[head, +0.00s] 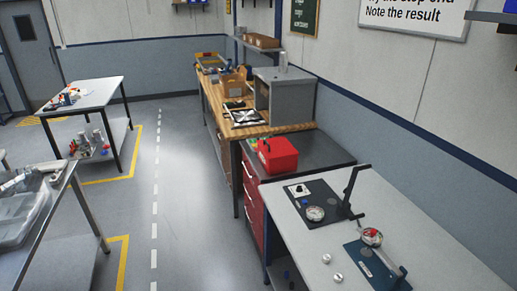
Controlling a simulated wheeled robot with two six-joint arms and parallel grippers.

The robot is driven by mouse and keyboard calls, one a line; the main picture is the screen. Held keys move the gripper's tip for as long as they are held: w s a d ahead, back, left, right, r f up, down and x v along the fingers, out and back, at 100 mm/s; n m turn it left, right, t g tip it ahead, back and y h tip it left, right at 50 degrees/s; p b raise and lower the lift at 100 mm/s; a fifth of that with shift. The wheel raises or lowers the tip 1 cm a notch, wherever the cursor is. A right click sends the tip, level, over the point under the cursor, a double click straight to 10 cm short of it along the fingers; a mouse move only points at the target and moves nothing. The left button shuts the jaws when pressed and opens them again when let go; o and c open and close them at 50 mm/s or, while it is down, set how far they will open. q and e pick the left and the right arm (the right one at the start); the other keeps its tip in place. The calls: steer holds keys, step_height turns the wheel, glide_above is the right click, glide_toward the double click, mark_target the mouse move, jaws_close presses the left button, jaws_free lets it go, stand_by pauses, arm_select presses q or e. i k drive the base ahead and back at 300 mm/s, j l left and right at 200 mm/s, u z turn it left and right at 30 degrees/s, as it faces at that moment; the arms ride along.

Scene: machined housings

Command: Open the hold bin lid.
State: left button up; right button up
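A red bin (281,158), which looks like the hold bin, stands on the dark top of the red drawer cabinet (253,205) at the middle right. Its upper face is red, and a small dark part shows at its upper left edge. The lid looks shut, but the bin is small in view and I cannot make out a hinge. Neither of my grippers is in view.
A light bench (440,250) with a dial gauge stand (316,213) and a blue fixture (372,262) is in front of the bin. A wooden bench (218,111) with a grey cabinet (288,97) lies behind. The floor aisle (185,200) at left is clear.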

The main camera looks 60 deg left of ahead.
mark_target(276, 148)
steer(key=k+u, duration=0.1)
steer(key=u, duration=1.3)
steer(key=i+l+u, duration=0.1)
steer(key=u, duration=0.6)
steer(key=i+j, duration=0.45)
steer(key=i, duration=0.15)
steer(key=i+j, duration=0.45)
steer(key=i, duration=0.15)
steer(key=i+j, duration=0.4)
steer(key=i, duration=0.2)
steer(key=z, duration=1.05)
steer(key=i+j, duration=0.05)
steer(key=j, duration=0.05)
